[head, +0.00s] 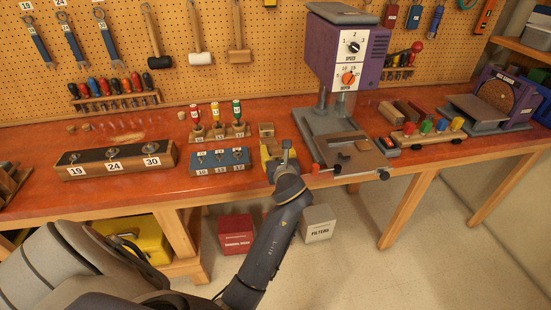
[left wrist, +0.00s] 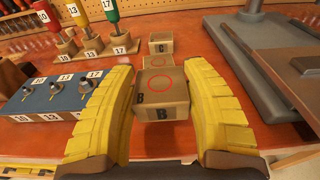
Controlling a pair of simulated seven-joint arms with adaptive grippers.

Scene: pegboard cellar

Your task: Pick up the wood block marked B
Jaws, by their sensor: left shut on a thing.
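The wood block marked B (left wrist: 161,106) sits between the yellow fingers of my left gripper (head: 270,152) in the left wrist view, with a red circle on its top and the letter B on its near face. The fingers are shut on its sides. In the head view the gripper is at the bench's front edge, and the gripper and arm mostly hide the block. I cannot tell whether the block touches the bench. Another wood block (left wrist: 160,46) with a mark on its face stands just behind. My right gripper is not in view.
A purple drill press (head: 345,55) with a grey base stands to the right. A wooden socket holder (head: 117,165) lies farther left.

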